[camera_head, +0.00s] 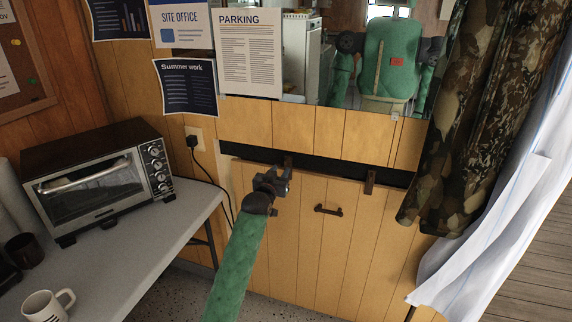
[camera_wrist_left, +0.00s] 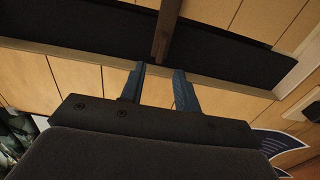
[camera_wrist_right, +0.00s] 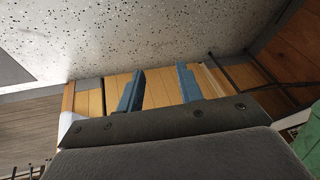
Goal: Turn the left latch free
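The left latch (camera_head: 288,161) is a small dark brown wooden bar. It stands upright across the black gap above the wooden panel (camera_head: 310,240). My left gripper (camera_head: 274,180) is right in front of it, partly covering its lower part. In the left wrist view the latch (camera_wrist_left: 166,30) is a brown bar whose end lies just past the fingertips, nearer one finger; the gripper (camera_wrist_left: 160,78) is open, with nothing seen between its fingers. I cannot tell if it touches the latch. My right gripper (camera_wrist_right: 160,80) is open and empty, seen only in its wrist view.
A second upright latch (camera_head: 370,182) is to the right, and a dark handle (camera_head: 328,210) is on the panel. A toaster oven (camera_head: 100,185) and a mug (camera_head: 45,305) are on the grey table (camera_head: 150,250) at left. A camouflage curtain (camera_head: 470,110) hangs at right.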

